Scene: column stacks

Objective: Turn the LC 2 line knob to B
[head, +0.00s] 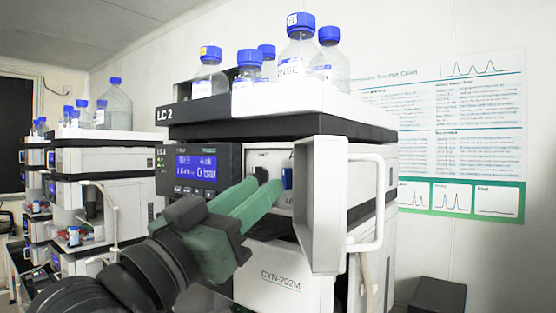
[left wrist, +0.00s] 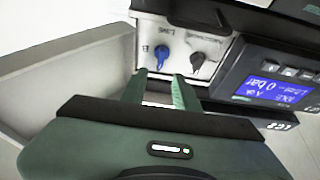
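The LC 2 stack (head: 300,125) stands in front of me, with a lit blue display (head: 196,168) on its front. Right of the display are a black knob (head: 262,175) and a blue knob (head: 287,178). The left wrist view, turned over, shows the blue knob (left wrist: 163,56) beside lettering that seems to read LINE, and the dark knob (left wrist: 197,63) to its right. My left gripper (head: 266,188) has green fingers, parted and empty. In the left wrist view its fingertips (left wrist: 159,77) sit just short of the blue knob, roughly in line with it. My right gripper is out of view.
An open white door panel (head: 321,205) with a handle (head: 372,203) stands out right of the knobs, close to my left gripper. Blue-capped bottles (head: 301,55) stand on top. Another stack (head: 105,170) is at left; a poster (head: 460,130) hangs behind.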

